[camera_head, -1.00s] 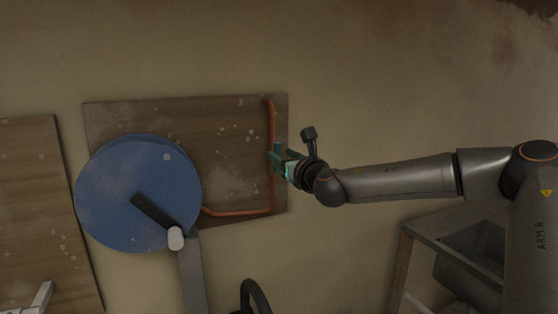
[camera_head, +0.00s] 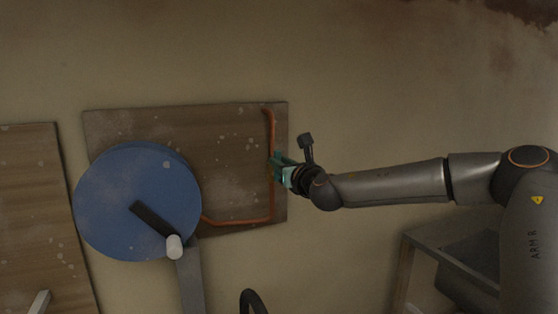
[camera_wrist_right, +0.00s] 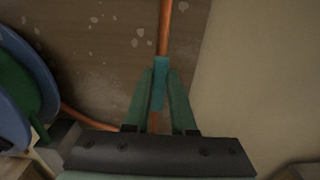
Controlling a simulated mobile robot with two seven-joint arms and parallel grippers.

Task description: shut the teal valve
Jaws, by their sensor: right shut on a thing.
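The teal valve's handle (camera_wrist_right: 160,82) lies in line with the orange pipe (camera_wrist_right: 165,28) in the right wrist view. My right gripper (camera_wrist_right: 160,88) has its two green fingers on either side of the handle and is shut on it. In the head view the right gripper (camera_head: 278,163) reaches the pipe from the right, at the right part of the wooden board (camera_head: 190,120). There the fingers and the valve are small and dim, and the valve body is largely hidden. My left gripper is not in view.
A big blue disc (camera_head: 120,190) with a dark crank and pale knob (camera_head: 174,246) stands left of the pipe. Another board (camera_head: 30,200) is at the far left. A grey trough-like frame (camera_head: 450,260) stands below my right arm. The wall above is clear.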

